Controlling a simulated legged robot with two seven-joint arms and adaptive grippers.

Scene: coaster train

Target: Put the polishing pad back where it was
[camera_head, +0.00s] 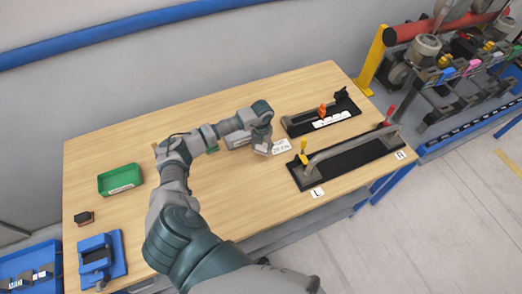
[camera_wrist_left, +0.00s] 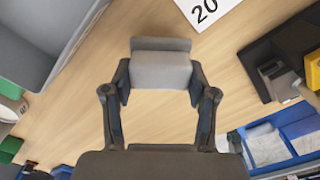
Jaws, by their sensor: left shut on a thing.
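My left gripper (camera_head: 263,149) is over the middle of the wooden table, beside a white "20" label card (camera_head: 281,147). In the left wrist view its two fingers (camera_wrist_left: 160,90) are closed on a grey block (camera_wrist_left: 160,70), which looks like the polishing pad. The block sits between the fingertips with bare wood behind it; whether it touches the table I cannot tell. In the head view the block is mostly hidden by the gripper. The card also shows at the top of the left wrist view (camera_wrist_left: 207,10). My right gripper is not in view.
Two black fixtures with handles, one farther back (camera_head: 322,114) and one nearer (camera_head: 350,160), stand right of the gripper. A green tray (camera_head: 120,180), a small dark block (camera_head: 84,218) and a blue fixture (camera_head: 100,258) are at the left.

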